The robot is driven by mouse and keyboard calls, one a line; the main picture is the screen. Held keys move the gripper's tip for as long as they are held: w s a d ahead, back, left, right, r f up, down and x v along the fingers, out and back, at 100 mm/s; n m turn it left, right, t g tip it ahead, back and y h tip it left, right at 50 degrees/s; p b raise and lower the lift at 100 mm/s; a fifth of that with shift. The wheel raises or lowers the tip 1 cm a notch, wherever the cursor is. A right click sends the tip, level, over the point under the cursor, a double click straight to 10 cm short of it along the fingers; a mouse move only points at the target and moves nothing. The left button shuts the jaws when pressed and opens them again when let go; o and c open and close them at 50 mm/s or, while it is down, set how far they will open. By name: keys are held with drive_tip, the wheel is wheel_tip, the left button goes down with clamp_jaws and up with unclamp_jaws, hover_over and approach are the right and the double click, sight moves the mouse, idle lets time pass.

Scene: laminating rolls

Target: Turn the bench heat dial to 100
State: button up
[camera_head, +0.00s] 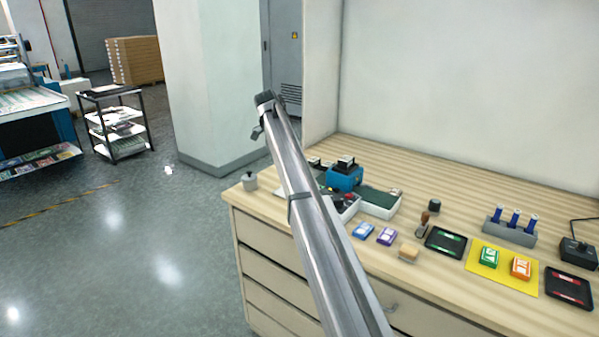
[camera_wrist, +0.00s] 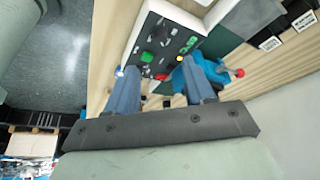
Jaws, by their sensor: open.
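A black box with a knob on top (camera_head: 578,251) and a cable stands at the right edge of the bench in the head view; it may be the heat dial, but no numbers are readable. A white-edged control panel (camera_wrist: 156,45) with green, red and yellow controls lies beyond my gripper in the wrist view. My gripper (camera_wrist: 158,66) is open, its two blue-grey fingers wide apart with nothing seen held between them. It points toward the panel and a blue machine (camera_head: 345,178). In the head view my arm hides part of the panel, and the gripper is not clearly seen.
The wooden bench (camera_head: 460,187) carries blue and purple packs, a yellow mat (camera_head: 489,282) with green and orange packs, two black trays, a grey rack (camera_head: 509,230) with blue-topped items, and a small black knob-like piece (camera_head: 435,205). A wall stands behind.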

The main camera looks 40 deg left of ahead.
drive_tip(key=shift+v, duration=1.45)
